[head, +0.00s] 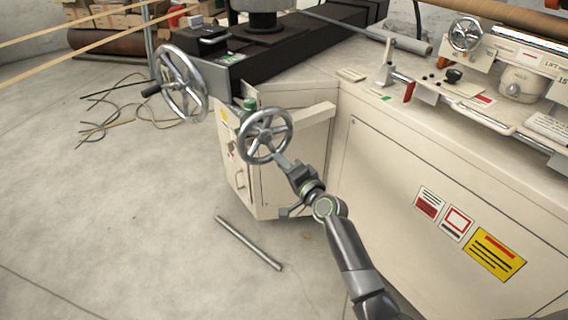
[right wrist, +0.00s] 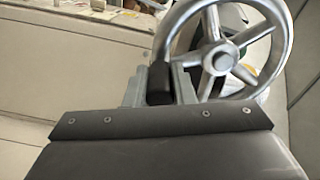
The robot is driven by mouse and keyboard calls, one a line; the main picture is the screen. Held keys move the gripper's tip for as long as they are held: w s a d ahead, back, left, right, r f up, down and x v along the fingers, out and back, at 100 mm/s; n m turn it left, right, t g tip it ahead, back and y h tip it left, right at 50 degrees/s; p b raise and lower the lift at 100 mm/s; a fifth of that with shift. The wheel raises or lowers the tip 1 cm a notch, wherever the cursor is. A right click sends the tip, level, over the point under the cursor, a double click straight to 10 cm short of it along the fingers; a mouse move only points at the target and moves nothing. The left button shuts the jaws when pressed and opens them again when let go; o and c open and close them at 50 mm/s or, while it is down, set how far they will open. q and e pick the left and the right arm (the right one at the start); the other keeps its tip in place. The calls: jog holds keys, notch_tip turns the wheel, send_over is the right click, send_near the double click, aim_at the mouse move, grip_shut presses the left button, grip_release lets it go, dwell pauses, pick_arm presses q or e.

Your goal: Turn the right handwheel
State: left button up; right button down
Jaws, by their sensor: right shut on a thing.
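The right handwheel (head: 266,134) is a silver spoked wheel on the end of the cream machine cabinet. It fills the upper right of the right wrist view (right wrist: 219,57). My right gripper (head: 281,160) is at the wheel's lower right rim in the head view. In the right wrist view its fingers stand on either side of the wheel's black handle (right wrist: 158,82), shut on it. The gripper hides the handle in the head view. My left gripper is not in view.
A larger handwheel (head: 181,84) with a black handle stands to the left. A small handwheel (head: 464,34) is at the upper right. A metal rod (head: 248,243) lies on the floor below. Cables (head: 105,115) lie on the floor at left. The cream cabinet (head: 385,160) stands right of my arm.

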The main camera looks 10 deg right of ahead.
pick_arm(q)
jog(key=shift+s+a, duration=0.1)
pick_arm(e)
jog(key=shift+f, duration=0.1)
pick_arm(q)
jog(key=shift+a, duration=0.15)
pick_arm(e)
jog(key=c, duration=1.2)
grip_release()
jog(key=shift+c, duration=0.2)
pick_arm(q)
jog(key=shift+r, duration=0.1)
pick_arm(e)
jog(key=shift+s, duration=0.1)
pick_arm(q)
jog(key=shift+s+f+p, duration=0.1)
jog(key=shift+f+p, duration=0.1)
jog(key=shift+p, duration=0.15)
pick_arm(e)
jog(key=v, duration=1.7)
jog(key=shift+s, duration=0.15)
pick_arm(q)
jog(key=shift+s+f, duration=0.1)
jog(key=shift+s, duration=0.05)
